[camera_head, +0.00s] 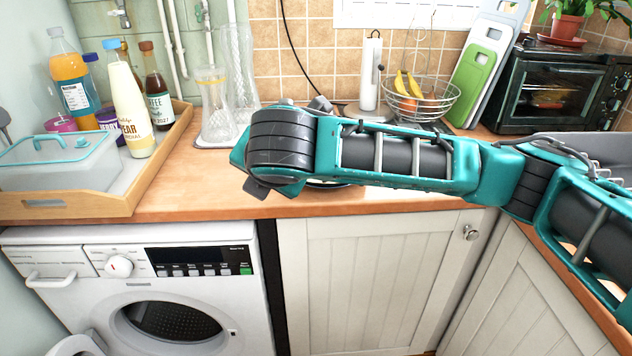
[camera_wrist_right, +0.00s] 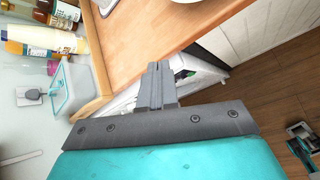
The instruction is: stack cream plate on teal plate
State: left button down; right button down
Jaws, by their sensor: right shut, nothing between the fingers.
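My right arm crosses the head view from the right, above the counter, and hides much of the counter behind it. In the right wrist view my right gripper (camera_wrist_right: 157,84) is shut and empty, with its fingers together. A pale dish edge (camera_wrist_right: 201,4) shows at the top of that view, apart from the fingers. In the head view a thin strip of a dish (camera_head: 330,184) shows just under my arm; its colour is unclear. I cannot make out the cream plate or the teal plate for certain.
A wooden tray (camera_head: 150,185) with bottles and a lidded box (camera_head: 60,160) stands at the left. Glassware (camera_head: 216,115), a paper-towel holder (camera_head: 370,75), a wire fruit basket (camera_head: 420,105) and a toaster oven (camera_head: 550,90) stand along the back. The counter's front strip (camera_head: 420,202) is clear.

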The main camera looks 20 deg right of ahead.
jog(key=s+d+n+g+h, duration=0.2)
jog(key=s+d+n+h, duration=0.1)
jog(key=s+d+h, duration=0.1)
pick_arm(q)
jog(key=shift+w+d+f+h+b, duration=0.3)
jog(key=shift+w+f+b, duration=0.15)
jog(key=shift+b, duration=0.35)
pick_arm(e)
jog(key=w+d+r+x, duration=0.1)
jog(key=x, duration=1.2)
jog(key=shift+w+d+r, duration=0.2)
jog(key=shift+w+d, duration=0.05)
jog(key=shift+w, duration=0.2)
pick_arm(q)
jog(key=shift+r, duration=0.1)
